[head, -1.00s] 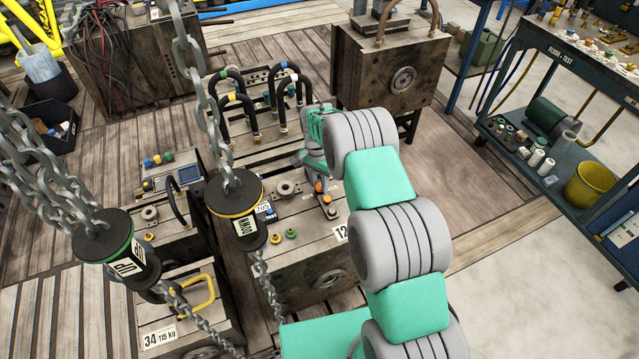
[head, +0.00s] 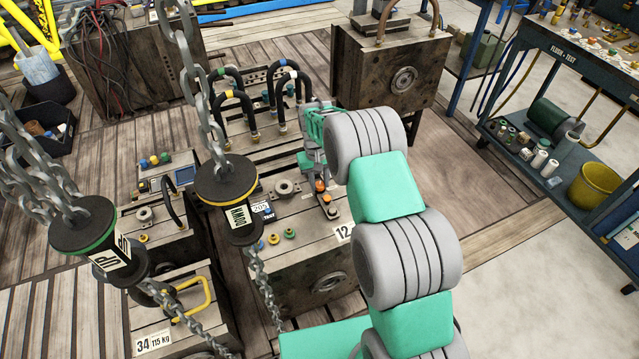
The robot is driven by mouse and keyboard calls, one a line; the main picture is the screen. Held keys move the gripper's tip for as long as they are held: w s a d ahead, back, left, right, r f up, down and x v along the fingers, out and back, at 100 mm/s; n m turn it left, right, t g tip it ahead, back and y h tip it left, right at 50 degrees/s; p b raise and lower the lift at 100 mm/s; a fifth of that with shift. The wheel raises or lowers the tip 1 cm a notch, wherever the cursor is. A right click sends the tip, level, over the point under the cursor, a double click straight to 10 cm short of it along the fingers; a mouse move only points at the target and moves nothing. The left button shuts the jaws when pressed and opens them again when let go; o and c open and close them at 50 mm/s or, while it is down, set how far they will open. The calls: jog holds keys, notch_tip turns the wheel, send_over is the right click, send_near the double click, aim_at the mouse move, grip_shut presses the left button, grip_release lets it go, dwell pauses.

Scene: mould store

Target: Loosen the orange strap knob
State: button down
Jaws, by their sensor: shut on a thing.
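The orange strap knob (head: 320,185) is on top of the mould marked 12 (head: 300,262), near its right side. My gripper (head: 319,179) reaches down from above and is shut on the orange knob. The fingertips are small in the head view, and the wrist partly hides the area behind them. A dark strap with another small orange part (head: 327,198) lies just in front of the knob.
Hanging chains carry the DOWN (head: 228,195) and UP (head: 95,240) pendants at left, in front of the moulds. Black curved hoses (head: 235,105) stand behind the gripper. Yellow and green knobs (head: 289,233) sit on the same mould. A blue trolley (head: 560,170) stands at right.

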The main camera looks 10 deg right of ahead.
aim_at(322, 185)
jog(key=n+b, duration=0.1)
jog(key=n, duration=1.1)
jog(key=shift+d+n+t+b, duration=0.15)
jog(key=shift+n+t+b, duration=0.15)
jog(key=n+b, duration=0.1)
jog(key=n, duration=0.5)
jog(key=shift+n+y, duration=0.3)
jog(key=shift+y, duration=0.1)
jog(key=n+b, duration=0.1)
jog(key=n, duration=0.4)
jog(key=shift+w, duration=0.1)
jog(key=shift+n, duration=0.3)
jog(key=c, duration=1.1)
grip_release()
jog(key=r, duration=0.7)
jog(key=shift+s+d+r, duration=0.2)
jog(key=shift+r, duration=0.2)
